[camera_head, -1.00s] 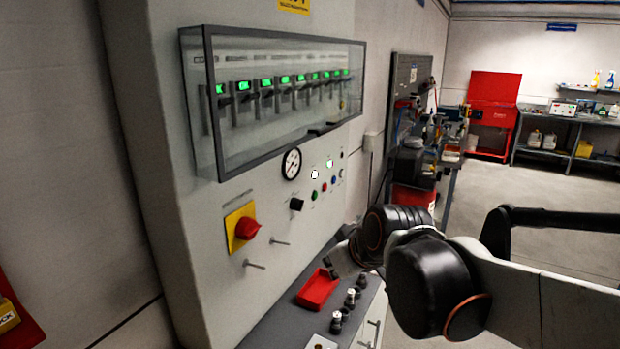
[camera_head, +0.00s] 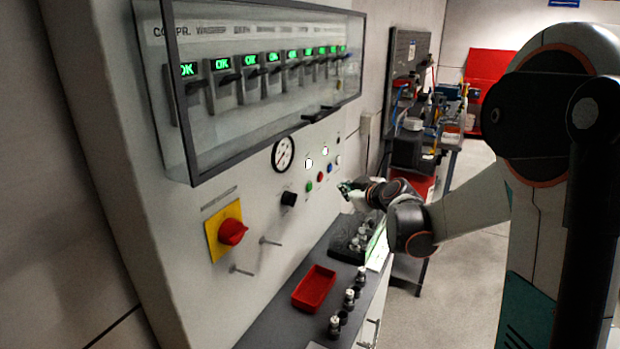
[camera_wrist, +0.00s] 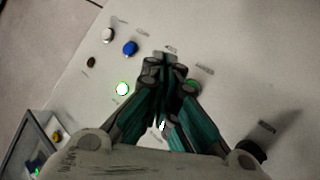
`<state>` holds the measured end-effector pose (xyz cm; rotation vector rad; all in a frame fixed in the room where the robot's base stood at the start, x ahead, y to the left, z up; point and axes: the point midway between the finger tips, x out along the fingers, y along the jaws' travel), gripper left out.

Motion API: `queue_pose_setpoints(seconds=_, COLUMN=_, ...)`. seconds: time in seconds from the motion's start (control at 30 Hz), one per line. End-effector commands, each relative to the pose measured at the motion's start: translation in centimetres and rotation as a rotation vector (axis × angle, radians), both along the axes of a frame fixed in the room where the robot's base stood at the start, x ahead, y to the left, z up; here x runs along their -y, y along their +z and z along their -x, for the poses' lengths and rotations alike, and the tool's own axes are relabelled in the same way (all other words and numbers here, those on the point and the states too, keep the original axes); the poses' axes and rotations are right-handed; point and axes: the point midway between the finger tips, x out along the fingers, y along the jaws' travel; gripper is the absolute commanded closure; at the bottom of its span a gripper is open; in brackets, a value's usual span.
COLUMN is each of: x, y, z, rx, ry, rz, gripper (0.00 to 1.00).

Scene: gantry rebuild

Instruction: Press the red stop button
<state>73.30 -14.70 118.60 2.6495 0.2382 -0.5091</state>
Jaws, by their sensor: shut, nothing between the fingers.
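The small red button (camera_head: 321,177) sits on the grey panel in a slanted row, between a green button (camera_head: 309,186) and a blue button (camera_head: 330,168). My gripper (camera_head: 345,187) is shut and empty, pointing at the panel close to this row. In the wrist view my gripper's fingertips (camera_wrist: 165,66) lie between the blue button (camera_wrist: 130,47) and the partly covered green button (camera_wrist: 190,87). They hide the red button there. I cannot tell whether the fingertips touch it.
A larger red knob (camera_head: 232,232) on a yellow plate, a black knob (camera_head: 289,199) and a gauge (camera_head: 283,154) share the panel. A glass-fronted breaker box (camera_head: 260,85) juts out above. Below, a ledge holds a red tray (camera_head: 314,288) and several small fittings.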

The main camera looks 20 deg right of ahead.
Motion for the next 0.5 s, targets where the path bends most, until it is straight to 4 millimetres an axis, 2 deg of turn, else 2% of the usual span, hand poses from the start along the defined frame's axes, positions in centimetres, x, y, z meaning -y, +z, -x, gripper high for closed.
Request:
queue_pose_setpoints(seconds=0.03, x=1.4, y=-0.7, z=-0.7, rx=0.023, ry=-0.012, rz=0.007, gripper=1.00)
queue_pose_setpoints(seconds=0.2, x=4.2, y=-2.0, z=-2.0, rx=0.077, ry=-0.035, rz=0.035, gripper=1.00)
queue_pose_setpoints(seconds=0.33, x=5.2, y=-2.4, z=-2.4, rx=0.096, ry=-0.043, rz=0.044, gripper=1.00)
queue_pose_setpoints(seconds=0.5, x=5.5, y=-2.5, z=-2.4, rx=0.102, ry=-0.046, rz=0.047, gripper=1.00)
